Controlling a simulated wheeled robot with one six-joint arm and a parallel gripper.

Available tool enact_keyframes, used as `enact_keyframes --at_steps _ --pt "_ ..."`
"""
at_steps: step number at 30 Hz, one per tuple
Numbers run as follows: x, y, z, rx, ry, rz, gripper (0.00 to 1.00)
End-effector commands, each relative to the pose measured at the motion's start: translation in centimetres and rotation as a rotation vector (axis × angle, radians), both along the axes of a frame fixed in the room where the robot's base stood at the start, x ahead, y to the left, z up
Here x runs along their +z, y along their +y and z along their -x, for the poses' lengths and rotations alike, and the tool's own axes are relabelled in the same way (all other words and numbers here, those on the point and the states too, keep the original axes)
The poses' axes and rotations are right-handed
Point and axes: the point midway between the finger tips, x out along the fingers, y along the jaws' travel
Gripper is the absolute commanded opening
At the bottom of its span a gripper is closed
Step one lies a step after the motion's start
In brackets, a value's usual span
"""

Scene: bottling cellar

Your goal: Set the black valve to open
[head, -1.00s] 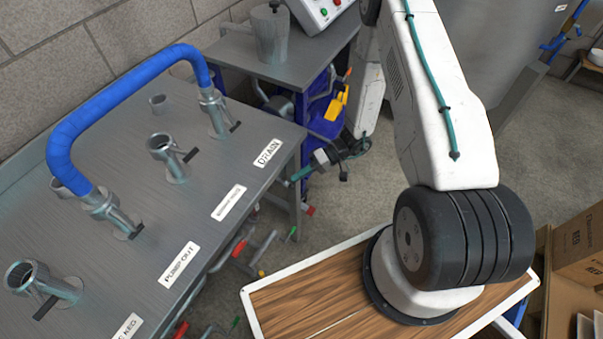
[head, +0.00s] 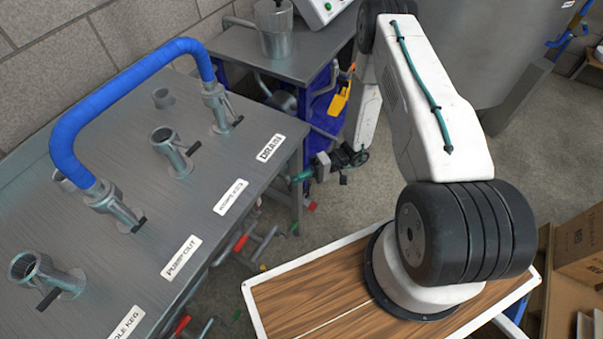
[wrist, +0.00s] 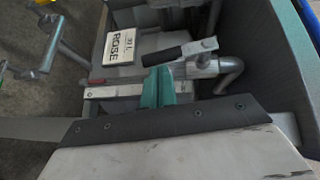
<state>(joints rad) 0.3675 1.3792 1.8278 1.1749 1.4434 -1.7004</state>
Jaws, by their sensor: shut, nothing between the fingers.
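A valve with a black lever (wrist: 166,54) shows in the wrist view, just beyond my fingertips. Its lever points left from a grey metal body (wrist: 203,62), which joins a bent pipe (wrist: 230,76). I cannot tell whether this valve is open or closed. My gripper (wrist: 158,86) has teal fingertips, shut and empty, close to the lever in the picture; touching or apart is unclear. In the head view my gripper (head: 304,175) is low beside the steel table's right end, and the black lever cannot be made out there.
The steel table (head: 115,180) carries pipe stubs and a blue hose (head: 62,130). Red-handled valves (head: 240,243) sit below its edge. A blue bin (head: 322,100) stands behind my gripper.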

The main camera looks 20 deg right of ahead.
Motion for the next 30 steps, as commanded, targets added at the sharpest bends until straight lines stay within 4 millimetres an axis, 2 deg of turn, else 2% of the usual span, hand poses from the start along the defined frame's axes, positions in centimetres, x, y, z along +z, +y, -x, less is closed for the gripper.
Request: enact_keyframes --at_steps 15,26,30 --pt "-0.69 0.78 0.61 0.002 0.011 -0.013 0.00" --pt "-0.68 0.73 0.59 0.001 0.011 -0.013 0.00" --pt "-0.66 0.14 0.50 0.001 0.010 -0.014 0.00"
